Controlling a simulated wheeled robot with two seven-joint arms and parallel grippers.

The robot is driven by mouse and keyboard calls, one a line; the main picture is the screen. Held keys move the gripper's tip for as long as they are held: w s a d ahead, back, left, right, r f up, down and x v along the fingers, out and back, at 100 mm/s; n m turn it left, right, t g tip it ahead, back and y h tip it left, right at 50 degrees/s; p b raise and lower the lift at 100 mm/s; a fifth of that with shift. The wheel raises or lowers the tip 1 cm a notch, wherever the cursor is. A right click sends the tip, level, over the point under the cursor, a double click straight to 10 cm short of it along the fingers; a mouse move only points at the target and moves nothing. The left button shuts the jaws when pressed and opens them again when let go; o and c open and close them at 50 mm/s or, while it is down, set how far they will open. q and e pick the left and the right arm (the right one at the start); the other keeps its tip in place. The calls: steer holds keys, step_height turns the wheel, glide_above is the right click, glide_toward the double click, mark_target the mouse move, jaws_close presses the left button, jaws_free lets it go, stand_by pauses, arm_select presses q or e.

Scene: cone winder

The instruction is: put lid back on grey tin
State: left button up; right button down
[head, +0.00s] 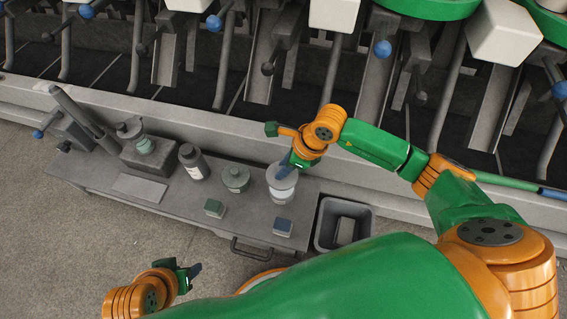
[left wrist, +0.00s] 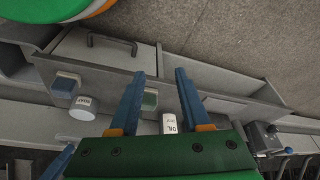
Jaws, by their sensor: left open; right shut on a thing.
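A pale grey tin (head: 281,195) with a label stands near the right end of the bench. A flat grey lid (head: 279,181) is at its top, directly over the opening; I cannot tell whether it is fully seated. My right gripper (head: 288,164) is above the tin, shut on the lid, and its fingers hide part of it. The tin also shows in the left wrist view (left wrist: 83,108), at the left. My left gripper (head: 190,275) is open and empty, in front of the bench; its spread blue fingers show in the left wrist view (left wrist: 158,82).
A grey bin (head: 367,226) stands right of the bench. Winder machinery (head: 270,60) lines the back.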

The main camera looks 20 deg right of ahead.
mark_target(284, 179)
steer(key=shift+f+b, duration=0.65)
steer(key=shift+f, duration=0.15)
arm_select(q)
steer(key=w+d+r+t+h+b, duration=0.15)
steer(key=w+d+r+t, duration=0.25)
steer(key=w+r+t, duration=0.8)
arm_select(e)
steer(key=shift+f, duration=0.8)
steer(key=shift+f+b, duration=0.65)
steer(key=shift+f, duration=0.1)
steer(key=shift+f+b, duration=0.6)
steer(key=shift+f, duration=0.2)
arm_select(q)
step_height(284, 179, up, 17)
steer(key=d+m+t+h, duration=0.2)
steer(key=t+h, duration=0.3)
steer(key=t, duration=0.3)
steer(key=shift+s, duration=0.4)
steer(key=shift+f, duration=0.15)
